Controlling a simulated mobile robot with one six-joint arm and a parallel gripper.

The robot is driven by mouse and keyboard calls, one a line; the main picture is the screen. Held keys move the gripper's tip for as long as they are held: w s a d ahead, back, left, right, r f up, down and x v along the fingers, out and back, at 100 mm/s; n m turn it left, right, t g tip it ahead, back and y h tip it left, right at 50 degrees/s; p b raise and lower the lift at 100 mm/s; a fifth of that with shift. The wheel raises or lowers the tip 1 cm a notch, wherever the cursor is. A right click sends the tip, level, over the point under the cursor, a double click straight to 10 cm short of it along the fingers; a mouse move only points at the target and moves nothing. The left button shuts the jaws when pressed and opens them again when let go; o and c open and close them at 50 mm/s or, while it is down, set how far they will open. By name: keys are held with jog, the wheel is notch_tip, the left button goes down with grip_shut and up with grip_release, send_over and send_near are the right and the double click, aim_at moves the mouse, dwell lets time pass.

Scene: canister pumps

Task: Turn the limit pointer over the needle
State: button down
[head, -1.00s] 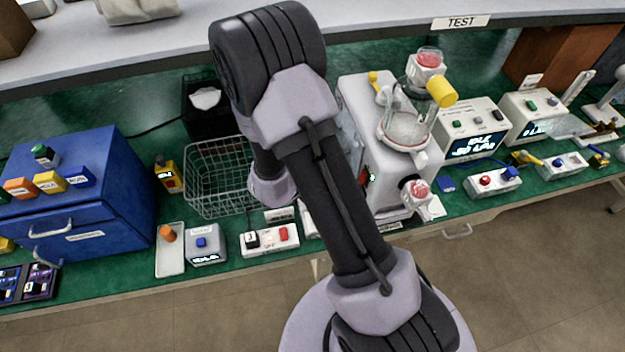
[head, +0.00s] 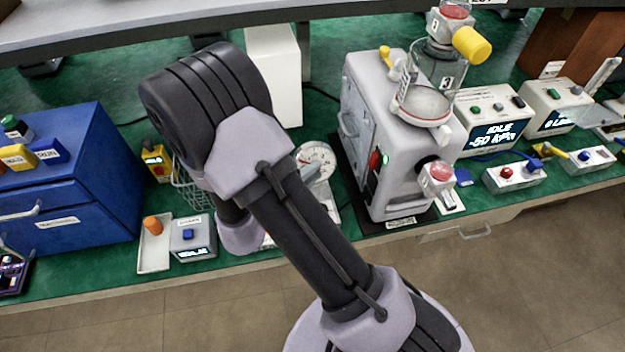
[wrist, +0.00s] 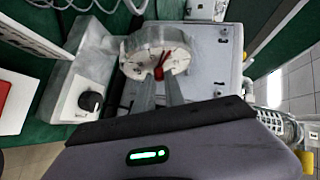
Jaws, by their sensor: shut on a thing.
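The round white gauge (wrist: 152,52) faces my gripper in the wrist view. In the head view its dial (head: 316,160) shows just right of my arm, partly hidden. A red pointer (wrist: 161,62) stands at the middle of the dial, tilted up to the right. My gripper (wrist: 159,80) has its two grey fingers at the lower part of the dial, shut on the red pointer's base. The fingers hide that part, and I cannot clearly tell a separate needle. In the head view my gripper is hidden behind my arm.
A black knob (wrist: 90,101) sits on a pale housing left of the gauge. In the head view a grey pump machine (head: 385,130) stands right of the gauge. A wire basket (head: 190,190) is behind my arm. A blue cabinet (head: 70,180) stands at left.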

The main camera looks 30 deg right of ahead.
jog(key=shift+f+n+t+h+b, duration=0.25)
jog(key=shift+n+b, duration=0.25)
jog(key=shift+b, duration=0.35)
jog(key=shift+r+t, duration=0.15)
jog(key=shift+t, duration=0.1)
jog(key=c, duration=1.4)
grip_release()
jog(key=shift+s+a, duration=0.1)
jog(key=p+v, duration=0.3)
jog(key=v, duration=1.4)
jog(key=shift+a+p, duration=0.2)
jog(key=shift+p, duration=0.2)
